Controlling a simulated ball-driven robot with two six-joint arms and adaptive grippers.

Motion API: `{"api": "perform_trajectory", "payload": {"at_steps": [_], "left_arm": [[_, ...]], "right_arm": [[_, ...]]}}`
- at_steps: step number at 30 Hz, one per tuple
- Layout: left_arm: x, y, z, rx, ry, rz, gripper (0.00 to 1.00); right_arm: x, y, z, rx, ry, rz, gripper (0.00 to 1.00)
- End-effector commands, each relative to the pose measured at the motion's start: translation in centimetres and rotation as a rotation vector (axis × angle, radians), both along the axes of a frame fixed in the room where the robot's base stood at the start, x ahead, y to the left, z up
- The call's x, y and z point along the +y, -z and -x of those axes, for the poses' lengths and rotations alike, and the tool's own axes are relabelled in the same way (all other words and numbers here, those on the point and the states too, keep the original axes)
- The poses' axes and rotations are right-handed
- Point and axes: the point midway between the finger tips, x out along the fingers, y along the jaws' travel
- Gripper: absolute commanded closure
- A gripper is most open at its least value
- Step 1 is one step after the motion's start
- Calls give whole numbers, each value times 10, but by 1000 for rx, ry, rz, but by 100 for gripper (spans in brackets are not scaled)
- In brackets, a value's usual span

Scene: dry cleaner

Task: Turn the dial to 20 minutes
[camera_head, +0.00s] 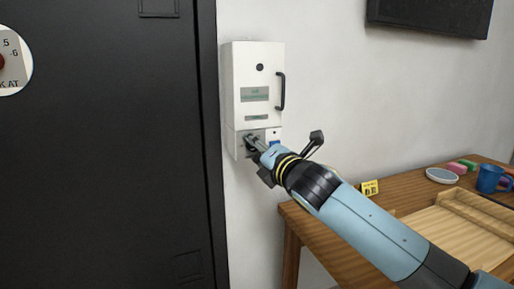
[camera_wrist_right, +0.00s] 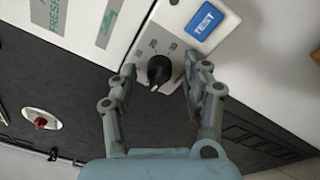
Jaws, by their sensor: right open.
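The dial is a black pointer knob (camera_wrist_right: 159,70) on a grey plate of the white wall box (camera_head: 258,75). In the head view my right gripper (camera_head: 250,142) reaches the lower part of the box and covers the knob. In the right wrist view my right gripper (camera_wrist_right: 160,78) is open, with one finger on each side of the knob. Gaps show between the fingers and the knob. The marks around the knob are too small to read. My left gripper is not in view.
A blue TEST button (camera_wrist_right: 205,20) sits beside the knob plate. A dark door (camera_head: 110,150) stands left of the box. A wooden table (camera_head: 340,255) at right holds a blue mug (camera_head: 488,179), a white dish (camera_head: 441,175) and a wooden tray (camera_head: 425,222).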

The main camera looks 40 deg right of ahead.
Motion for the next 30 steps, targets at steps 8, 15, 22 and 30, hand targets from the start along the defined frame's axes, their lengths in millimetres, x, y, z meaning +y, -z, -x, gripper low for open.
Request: {"api": "perform_trajectory", "payload": {"at_steps": [8,15,22,30], "left_arm": [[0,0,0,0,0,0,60],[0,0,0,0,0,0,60],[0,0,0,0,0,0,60],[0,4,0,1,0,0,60]], "right_arm": [[0,0,0,0,0,0,58],[0,0,0,0,0,0,89],[0,0,0,1,1,-2,100],[0,2,0,-13,2,-61,100]]}}
